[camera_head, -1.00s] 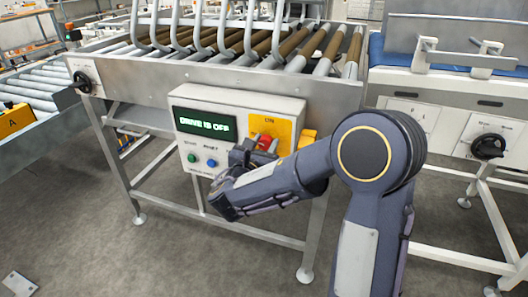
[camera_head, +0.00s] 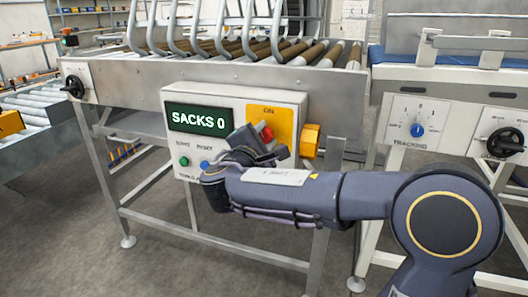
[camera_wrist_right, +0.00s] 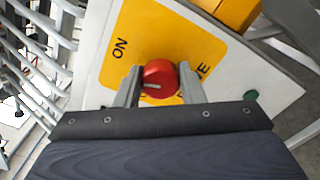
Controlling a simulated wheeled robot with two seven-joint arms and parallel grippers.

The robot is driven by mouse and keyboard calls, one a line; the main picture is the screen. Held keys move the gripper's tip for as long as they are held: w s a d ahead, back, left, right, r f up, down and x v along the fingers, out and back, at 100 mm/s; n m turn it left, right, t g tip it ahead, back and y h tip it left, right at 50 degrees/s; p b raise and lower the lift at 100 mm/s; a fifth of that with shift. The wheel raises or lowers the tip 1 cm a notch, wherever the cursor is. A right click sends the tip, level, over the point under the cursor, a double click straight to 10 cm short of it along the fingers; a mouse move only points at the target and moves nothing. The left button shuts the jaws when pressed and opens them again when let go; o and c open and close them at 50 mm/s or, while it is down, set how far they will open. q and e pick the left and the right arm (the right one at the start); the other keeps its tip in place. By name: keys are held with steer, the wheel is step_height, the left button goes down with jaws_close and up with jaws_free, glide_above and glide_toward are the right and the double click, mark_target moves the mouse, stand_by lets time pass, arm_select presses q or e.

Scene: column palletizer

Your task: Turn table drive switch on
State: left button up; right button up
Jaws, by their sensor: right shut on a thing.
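The drive switch is a red rotary knob (camera_head: 267,133) on a yellow plate (camera_head: 284,122) marked ON, on the right part of the white control box (camera_head: 234,95). The box's display (camera_head: 199,120) reads "SACKS 0". My right gripper (camera_head: 262,143) is at the knob. In the right wrist view the red knob (camera_wrist_right: 159,80) sits between the two fingers of my right gripper (camera_wrist_right: 160,84), which are shut on it. The lower part of the yellow plate is hidden by the gripper in the head view. My left gripper is not in view.
A green button (camera_head: 184,161) and a blue button (camera_head: 205,165) are left of the gripper. A yellow-orange block (camera_head: 309,141) sticks out at the box's right side. The roller table's steel frame (camera_head: 215,82) is above. A blue tracking knob (camera_head: 417,130) is at right.

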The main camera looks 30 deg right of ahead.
steer(key=m+b, duration=0.2)
steer(key=b, duration=0.1)
steer(key=shift+f+m, duration=0.3)
steer(key=shift+m, duration=0.1)
steer(key=shift+r+m+b, duration=0.15)
steer(key=shift+m+b, duration=0.4)
steer(key=shift+m, duration=0.05)
steer(key=o, duration=1)
steer(key=shift+r, duration=0.1)
